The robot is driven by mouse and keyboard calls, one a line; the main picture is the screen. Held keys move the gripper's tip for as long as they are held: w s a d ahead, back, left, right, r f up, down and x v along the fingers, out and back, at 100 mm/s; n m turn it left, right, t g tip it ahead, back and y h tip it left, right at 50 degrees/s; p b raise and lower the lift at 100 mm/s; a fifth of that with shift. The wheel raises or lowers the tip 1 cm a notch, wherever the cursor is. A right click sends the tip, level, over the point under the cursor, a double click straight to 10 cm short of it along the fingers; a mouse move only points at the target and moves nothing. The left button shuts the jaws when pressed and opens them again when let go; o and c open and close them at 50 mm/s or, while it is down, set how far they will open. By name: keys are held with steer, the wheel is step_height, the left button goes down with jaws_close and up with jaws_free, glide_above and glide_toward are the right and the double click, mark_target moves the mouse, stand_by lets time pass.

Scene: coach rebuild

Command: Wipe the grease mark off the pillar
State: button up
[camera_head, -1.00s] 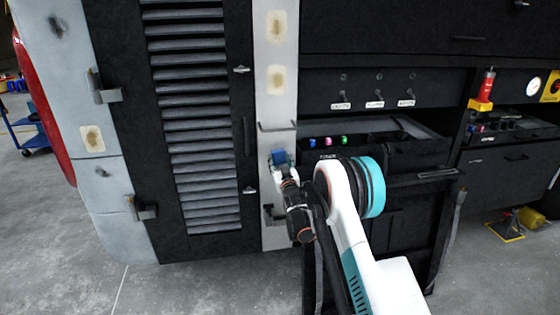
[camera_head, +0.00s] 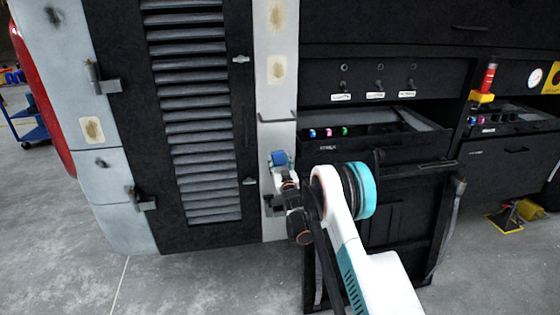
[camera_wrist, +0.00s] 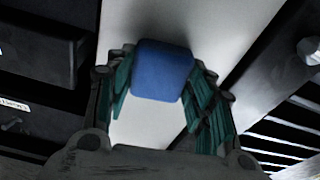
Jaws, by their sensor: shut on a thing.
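The white pillar (camera_head: 277,100) stands between the louvred black door and the dark drawers. Tan-edged patches (camera_head: 277,69) show on its upper part, one above the other; I cannot tell which mark is the grease. My gripper (camera_head: 280,163) is low in front of the pillar, below the patches. It is shut on a blue block-like pad (camera_wrist: 162,70), which shows between the teal fingers in the wrist view, with the white pillar behind it. The pad (camera_head: 280,158) also shows in the head view. I cannot tell whether it touches the pillar.
A small bracket (camera_head: 277,119) juts across the pillar just above my gripper. An open drawer (camera_head: 375,140) with small coloured items is close on the right.

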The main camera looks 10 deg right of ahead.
mark_target(276, 140)
steer(key=shift+f, duration=0.95)
steer(key=shift+s+a, duration=0.1)
steer(key=shift+a, duration=0.4)
steer(key=shift+w+r+p, duration=0.2)
steer(key=shift+r+p, duration=1.15)
steer(key=shift+r, duration=3.8)
steer(key=shift+f, duration=0.1)
steer(key=shift+s+f+b, duration=0.15)
steer(key=shift+f+b, duration=1.25)
steer(key=shift+f, duration=3.75)
steer(key=shift+s, duration=0.1)
